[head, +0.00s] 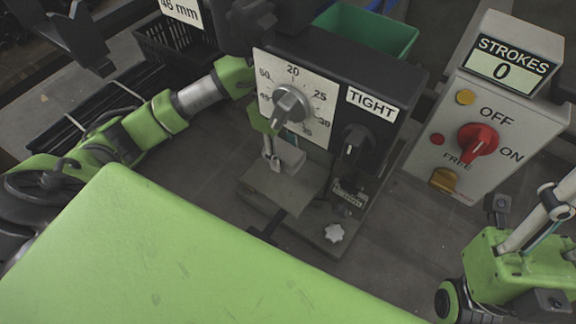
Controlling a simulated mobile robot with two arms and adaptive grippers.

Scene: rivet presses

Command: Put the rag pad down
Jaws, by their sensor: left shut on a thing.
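My left arm comes in from the left, and its gripper (271,157) is low in front of the dial face of the press marked TIGHT (405,75). Only a small part of this gripper shows. It is shut on what looks like the rag pad (290,154), a small pale grey piece above the press's grey bed plate (285,188). I cannot tell whether the pad touches the plate. My right gripper (497,204) is at the lower right, below the control box. Its jaws are too unclear to read.
The grey control box (484,110) at the right reads STROKES 0 and has a red switch (478,139). A green bin (368,32) and a black crate (170,42) stand behind. Bare tabletop (400,235) lies right of the press.

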